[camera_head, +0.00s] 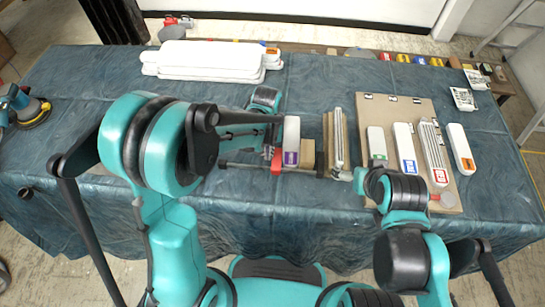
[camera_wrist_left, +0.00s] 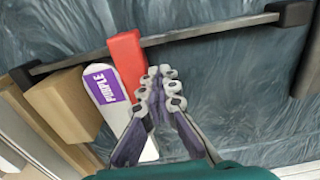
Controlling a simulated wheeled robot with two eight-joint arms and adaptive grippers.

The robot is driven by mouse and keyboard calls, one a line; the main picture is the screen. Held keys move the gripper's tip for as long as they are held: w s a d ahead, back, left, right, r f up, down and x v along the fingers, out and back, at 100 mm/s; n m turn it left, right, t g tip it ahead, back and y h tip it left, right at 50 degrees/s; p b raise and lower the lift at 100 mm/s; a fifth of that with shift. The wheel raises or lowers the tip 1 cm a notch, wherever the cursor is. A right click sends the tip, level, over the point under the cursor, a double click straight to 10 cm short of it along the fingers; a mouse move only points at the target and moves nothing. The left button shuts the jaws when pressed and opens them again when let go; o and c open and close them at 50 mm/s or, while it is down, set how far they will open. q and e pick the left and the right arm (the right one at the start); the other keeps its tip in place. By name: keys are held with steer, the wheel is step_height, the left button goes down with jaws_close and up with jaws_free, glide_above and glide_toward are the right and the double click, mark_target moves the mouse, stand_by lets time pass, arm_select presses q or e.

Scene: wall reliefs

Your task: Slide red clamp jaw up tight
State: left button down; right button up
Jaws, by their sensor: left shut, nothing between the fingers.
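The red clamp jaw (camera_wrist_left: 126,62) sits on a dark clamp bar (camera_wrist_left: 205,35) in the left wrist view. A white piece with a purple label (camera_wrist_left: 107,88) stands right beside the jaw; I cannot tell if they touch. A wooden block (camera_wrist_left: 60,105) is on the piece's other side. My left gripper (camera_wrist_left: 162,88) is shut and empty, beside the red jaw on the side away from the white piece. In the head view the red jaw (camera_head: 276,163) shows partly, near my left gripper (camera_head: 270,148). My right gripper (camera_head: 343,175) is small and unclear near the table's front.
A brown board (camera_head: 400,106) with several labelled white pieces lies at right. A stack of white slabs (camera_head: 212,60) lies at the back left. A wooden strip with a metal rail (camera_head: 337,135) stands right of the clamp. The blue cloth (camera_head: 75,90) is largely clear at left.

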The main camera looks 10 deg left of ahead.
arm_select(q)
steer(key=shift+d, duration=0.75)
steer(key=shift+a, duration=0.15)
steer(key=shift+a, duration=0.6)
step_height(320, 180, up, 8)
steer(key=p, duration=0.5)
steer(key=shift+p, duration=0.35)
